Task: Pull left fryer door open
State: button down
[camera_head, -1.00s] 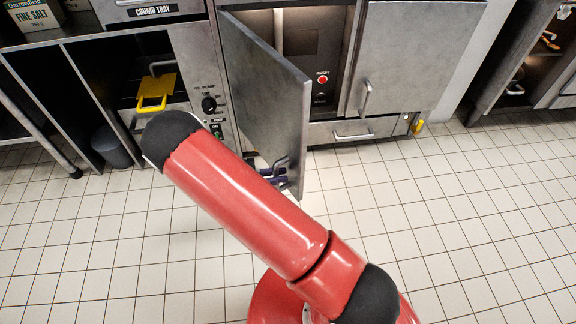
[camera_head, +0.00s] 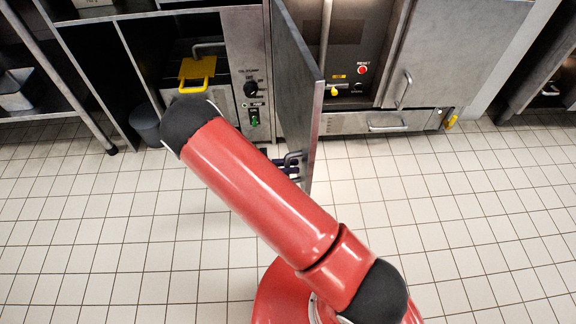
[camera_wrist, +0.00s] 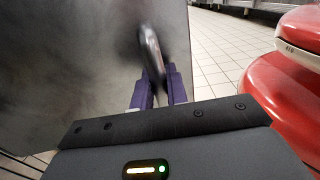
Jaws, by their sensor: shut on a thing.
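The left fryer door (camera_head: 296,80) is a grey metal panel. It stands swung well out from the cabinet, almost edge-on in the head view. Its face (camera_wrist: 80,70) fills the left of the wrist view. My gripper (camera_head: 287,166) is at the lower part of the door, partly hidden behind my red arm. In the wrist view its purple fingers (camera_wrist: 158,92) are shut on the door's bar handle (camera_wrist: 149,48). The cabinet inside shows a red reset button (camera_head: 362,70) and a yellow part (camera_head: 341,86).
The right fryer door (camera_head: 440,50) is shut, with a drawer (camera_head: 375,122) below. A control panel with a black knob (camera_head: 251,89) and a yellow-handled piece (camera_head: 198,70) are to the left. The tiled floor in front is clear.

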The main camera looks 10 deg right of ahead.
jog(key=c, duration=1.8)
grip_release()
jog(key=shift+o, duration=0.2)
jog(key=w+a, duration=0.1)
jog(key=a, duration=0.6)
jog(key=shift+a, duration=0.4)
